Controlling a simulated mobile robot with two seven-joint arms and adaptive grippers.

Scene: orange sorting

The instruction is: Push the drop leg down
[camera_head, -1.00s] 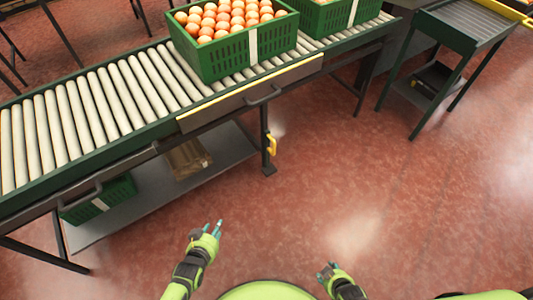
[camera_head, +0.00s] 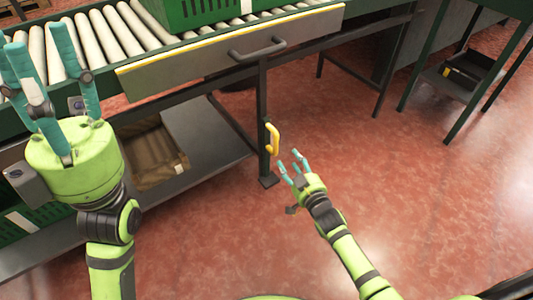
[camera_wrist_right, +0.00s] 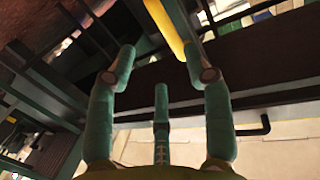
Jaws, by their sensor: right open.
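The drop leg (camera_head: 263,95) is a dark upright post under the conveyor's front edge, with its foot (camera_head: 268,181) at the floor. A yellow handle (camera_head: 274,138) sticks out from its lower part. My right gripper (camera_head: 290,161) is open and empty, just right of and below the handle, apart from it in the head view. In the right wrist view, the yellow handle (camera_wrist_right: 166,27) shows ahead, between and beyond the spread fingers (camera_wrist_right: 159,65). My left gripper (camera_head: 42,45) is raised at the far left, fingers spread and empty, in front of the conveyor rollers.
A grey front panel with a dark bar handle (camera_head: 257,47) is above the leg. A green crate (camera_head: 185,14) stands on the rollers. A lower shelf (camera_head: 205,135) holds a brown box (camera_head: 155,150). A green stand (camera_head: 490,100) is at right. Red floor is clear between.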

